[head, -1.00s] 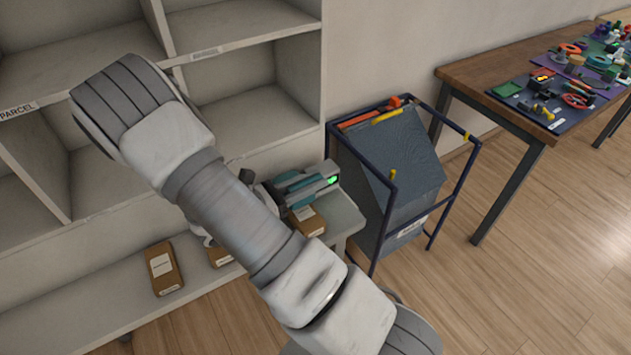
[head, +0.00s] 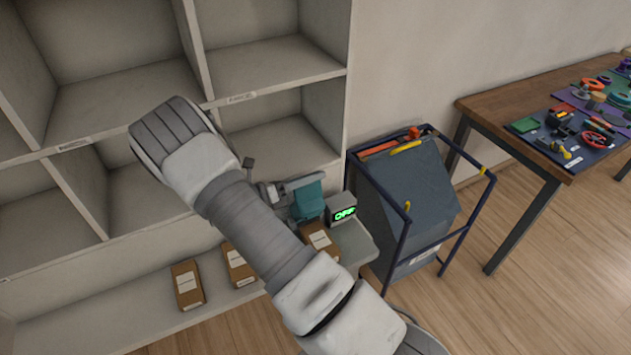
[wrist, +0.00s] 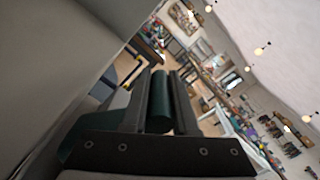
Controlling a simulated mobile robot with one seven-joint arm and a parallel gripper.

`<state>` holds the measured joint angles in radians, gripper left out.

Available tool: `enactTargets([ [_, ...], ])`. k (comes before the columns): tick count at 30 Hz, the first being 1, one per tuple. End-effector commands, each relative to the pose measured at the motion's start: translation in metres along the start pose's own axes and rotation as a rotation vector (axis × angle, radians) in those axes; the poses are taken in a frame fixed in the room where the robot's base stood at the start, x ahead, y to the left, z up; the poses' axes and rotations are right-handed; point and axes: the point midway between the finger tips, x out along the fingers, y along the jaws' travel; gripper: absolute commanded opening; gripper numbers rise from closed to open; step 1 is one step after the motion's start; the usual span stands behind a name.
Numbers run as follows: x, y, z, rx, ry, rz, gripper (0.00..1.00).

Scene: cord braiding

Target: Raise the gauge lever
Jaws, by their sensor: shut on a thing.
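The gauge (head: 342,212), a small grey box with a green-lit display, sits on the low shelf just right of my arm.
Brown parcels (head: 187,285) lie on the low shelf (head: 225,299), close to my arm. A pigeonhole rack (head: 60,146) rises behind. A blue-framed cart (head: 408,203) stands close on the right, then a wooden table (head: 500,110) with several small parts. Floor is clear at the right front.

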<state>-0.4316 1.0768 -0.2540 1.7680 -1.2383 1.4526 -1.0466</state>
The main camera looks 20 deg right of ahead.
Motion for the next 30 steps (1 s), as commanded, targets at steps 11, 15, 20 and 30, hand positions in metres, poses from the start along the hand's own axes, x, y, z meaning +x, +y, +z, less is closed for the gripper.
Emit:
enactTargets([
  [11, -0.0006, 0.0052, 0.0012, 0.002, 0.001, 0.004, 0.0],
  [15, -0.0007, 0.0053, 0.0009, 0.002, 0.002, 0.005, 0.0],
  [20, -0.0007, 0.0053, 0.0008, 0.001, 0.002, 0.005, 0.45],
  [30, -0.0003, 0.0042, 0.0021, 0.002, 0.001, 0.003, 0.57],
])
